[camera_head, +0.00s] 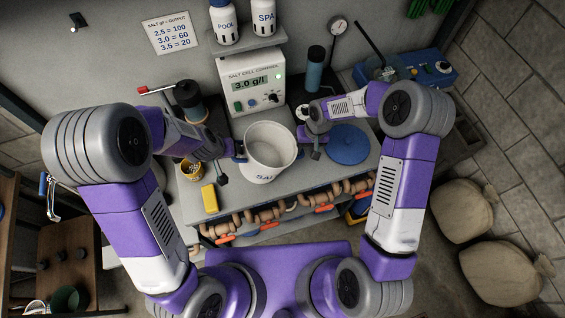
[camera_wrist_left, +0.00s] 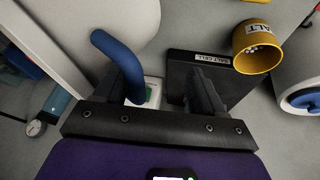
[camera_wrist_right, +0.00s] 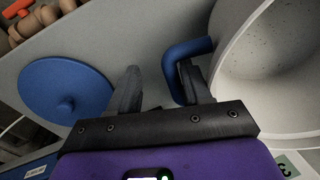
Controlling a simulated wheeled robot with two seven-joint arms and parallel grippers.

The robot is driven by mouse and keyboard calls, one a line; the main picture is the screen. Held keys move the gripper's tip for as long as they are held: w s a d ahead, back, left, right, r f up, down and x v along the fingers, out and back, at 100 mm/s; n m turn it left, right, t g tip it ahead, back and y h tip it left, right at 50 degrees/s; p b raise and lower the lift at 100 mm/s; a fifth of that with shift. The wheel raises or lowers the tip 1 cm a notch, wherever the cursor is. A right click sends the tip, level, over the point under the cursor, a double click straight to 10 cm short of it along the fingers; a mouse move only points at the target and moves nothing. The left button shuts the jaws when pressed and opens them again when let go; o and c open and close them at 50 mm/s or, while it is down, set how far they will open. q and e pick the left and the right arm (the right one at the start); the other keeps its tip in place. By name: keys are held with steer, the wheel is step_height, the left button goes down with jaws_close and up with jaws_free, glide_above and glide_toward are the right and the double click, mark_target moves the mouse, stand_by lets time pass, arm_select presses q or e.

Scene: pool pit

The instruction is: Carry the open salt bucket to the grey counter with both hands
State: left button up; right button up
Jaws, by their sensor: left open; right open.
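The open white salt bucket (camera_head: 268,150) stands upright on the grey counter (camera_head: 243,196), with a blue handle on each side. My left gripper (camera_head: 231,165) is at the bucket's left side, open; in the left wrist view the blue handle (camera_wrist_left: 112,52) reaches between its fingers, close to one. My right gripper (camera_head: 310,144) is at the right side, open; in the right wrist view the other handle (camera_wrist_right: 184,58) reaches between its fingers, close to the finger nearer the bucket. The bucket's pale, speckled inside (camera_wrist_right: 265,60) shows there too.
The blue lid (camera_head: 348,144) lies right of the bucket. A salt cell box (camera_head: 250,82) stands behind. A yellow sponge (camera_head: 210,198) and a yellow salt cup (camera_head: 192,170) are to the left. Pipes (camera_head: 268,215) run below the front edge; sacks (camera_head: 500,273) lie at right.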

arm_select(q)
steer(key=shift+w+d+r, duration=0.1)
steer(key=shift+d+r, duration=0.3)
steer(key=shift+d, duration=0.25)
arm_select(e)
steer(key=shift+d+f, duration=0.4)
steer(key=o, duration=0.8)
steer(key=shift+c, duration=0.2)
steer(key=shift+r, duration=0.1)
arm_select(q)
steer(key=shift+a+f, duration=0.1)
arm_select(e)
step_height(320, 180, up, 8)
steer(key=shift+d+r, duration=0.2)
steer(key=shift+d, duration=0.25)
steer(key=shift+w, duration=0.15)
arm_select(q)
steer(key=a+b, duration=0.1)
steer(key=a, duration=0.5)
steer(key=shift+s+a+b, duration=0.15)
steer(key=shift+s+b, duration=0.15)
steer(key=shift+s, duration=0.15)
arm_select(e)
steer(key=shift+d+f, duration=0.2)
steer(key=shift+f, duration=0.65)
